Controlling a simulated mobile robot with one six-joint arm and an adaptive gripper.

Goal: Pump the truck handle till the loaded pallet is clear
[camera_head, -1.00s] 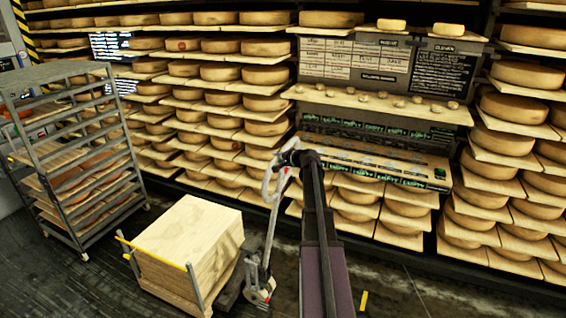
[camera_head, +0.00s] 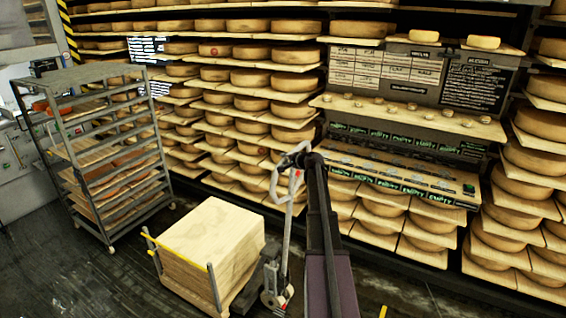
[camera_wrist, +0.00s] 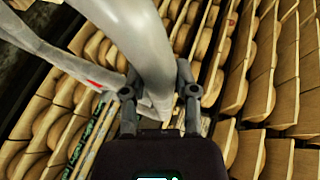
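The pallet truck's grey handle (camera_head: 287,225) rises nearly upright from its base (camera_head: 275,285), with a loop at its top. My gripper (camera_head: 301,160) is at that loop. In the wrist view, my gripper's fingers (camera_wrist: 160,85) stand on both sides of the grey handle bar (camera_wrist: 145,40) and appear closed on it; the contact faces are partly hidden. The load, a stack of pale wooden boards (camera_head: 212,240), sits left of the handle between posts with yellow bars. The pallet under it is mostly hidden, and I cannot tell its gap to the floor.
A grey wheeled rack (camera_head: 125,175) stands left of the load. Shelves of cheese wheels (camera_head: 240,105) line the back and right. A wooden ledge (camera_head: 400,118) and a slanted labelled panel (camera_head: 400,172) lie behind my arm. Dark floor (camera_head: 120,285) is clear at front left.

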